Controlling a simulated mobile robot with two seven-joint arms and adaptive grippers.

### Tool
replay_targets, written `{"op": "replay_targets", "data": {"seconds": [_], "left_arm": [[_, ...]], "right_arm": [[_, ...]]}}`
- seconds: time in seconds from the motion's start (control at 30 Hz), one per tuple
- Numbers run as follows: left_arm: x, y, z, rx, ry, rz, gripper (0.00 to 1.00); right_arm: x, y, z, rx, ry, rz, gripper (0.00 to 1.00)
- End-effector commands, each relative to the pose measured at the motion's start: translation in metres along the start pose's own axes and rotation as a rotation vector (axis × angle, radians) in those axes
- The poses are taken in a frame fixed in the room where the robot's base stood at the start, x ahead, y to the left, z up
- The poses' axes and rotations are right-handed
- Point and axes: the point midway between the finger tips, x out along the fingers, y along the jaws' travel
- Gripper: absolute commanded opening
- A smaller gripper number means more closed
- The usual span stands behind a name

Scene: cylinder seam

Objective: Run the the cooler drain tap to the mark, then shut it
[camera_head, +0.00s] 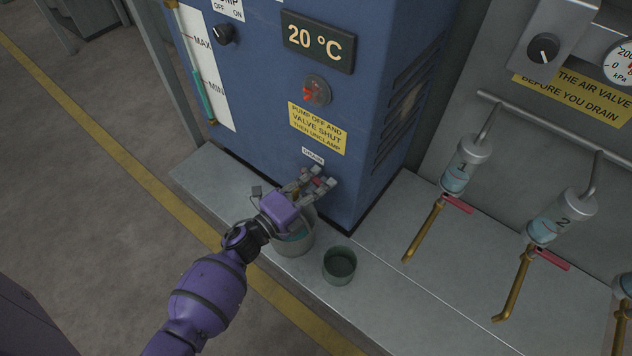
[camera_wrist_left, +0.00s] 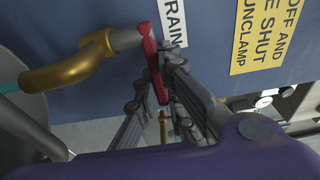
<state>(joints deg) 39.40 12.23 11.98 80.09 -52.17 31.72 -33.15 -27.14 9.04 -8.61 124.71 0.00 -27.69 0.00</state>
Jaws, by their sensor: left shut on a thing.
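The drain tap is a brass bent spout (camera_wrist_left: 72,66) with a red lever (camera_wrist_left: 153,68), below the DRAIN label (camera_head: 313,156) on the blue cooler (camera_head: 262,105). My left gripper (camera_head: 318,184) is at the tap; in the left wrist view its fingers (camera_wrist_left: 168,95) are closed on the red lever. A teal stream (camera_wrist_left: 8,88) shows at the spout's mouth. A bucket (camera_head: 300,243) with teal liquid stands below, partly hidden by my gripper. The sight tube (camera_head: 200,92) beside the MAX and MIN marks holds teal liquid, its top near MIN. My right gripper is not in view.
Numbered cylinders (camera_head: 466,165) with brass spouts and red levers hang at the right. A pump knob (camera_head: 223,34) and 20 °C display (camera_head: 318,42) are on the cooler.

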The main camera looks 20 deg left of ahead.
Motion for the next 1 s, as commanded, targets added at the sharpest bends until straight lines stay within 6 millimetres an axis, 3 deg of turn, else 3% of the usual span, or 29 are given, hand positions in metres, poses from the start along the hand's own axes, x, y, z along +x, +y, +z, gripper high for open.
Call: {"op": "replay_targets", "data": {"seconds": [0.2, 0.53, 0.57, 0.7, 1.0], "left_arm": [[0.0065, 0.0003, 0.0003, -0.003, -0.137, -0.001, 0.0], [0.0069, 0.0003, 0.0015, -0.001, -0.152, 0.001, 0.0], [0.0069, 0.0003, 0.0015, -0.001, -0.152, 0.001, 0.11], [0.0069, 0.0002, 0.0013, -0.001, -0.151, 0.001, 0.28], [0.0063, 0.0002, 0.0008, 0.0, -0.15, 0.001, 0.28]], "right_arm": [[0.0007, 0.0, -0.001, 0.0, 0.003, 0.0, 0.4], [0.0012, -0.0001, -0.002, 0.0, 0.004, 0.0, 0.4], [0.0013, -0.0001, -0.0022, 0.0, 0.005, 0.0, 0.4], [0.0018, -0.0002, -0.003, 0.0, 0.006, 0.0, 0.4], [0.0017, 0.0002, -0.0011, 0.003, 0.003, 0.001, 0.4]]}}
